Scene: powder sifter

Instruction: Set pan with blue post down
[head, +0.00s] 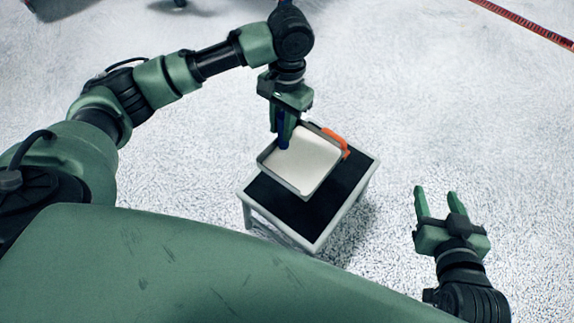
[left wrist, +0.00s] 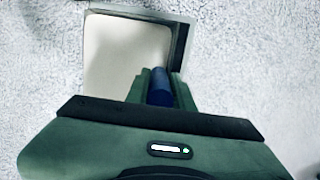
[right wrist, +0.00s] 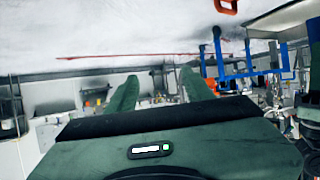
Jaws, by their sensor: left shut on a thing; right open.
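The pan (head: 302,165) is a square, shallow grey tray with a pale inside, an orange handle (head: 337,142) and a blue post (head: 283,132). In the head view it overlaps the black top of a small table (head: 275,202); whether it touches cannot be told. My left gripper (head: 285,122) is shut on the blue post at the pan's far left corner. The left wrist view shows the post (left wrist: 160,88) between the fingers and the pan (left wrist: 125,50) beyond. My right gripper (head: 437,198) is open and empty, right of the table.
The small table has pale legs and edges, with bare black top at its front and right. Speckled floor lies clear around it. A red strip (head: 525,22) crosses the floor at far right. The right wrist view shows a blue frame (right wrist: 250,68) and distant clutter.

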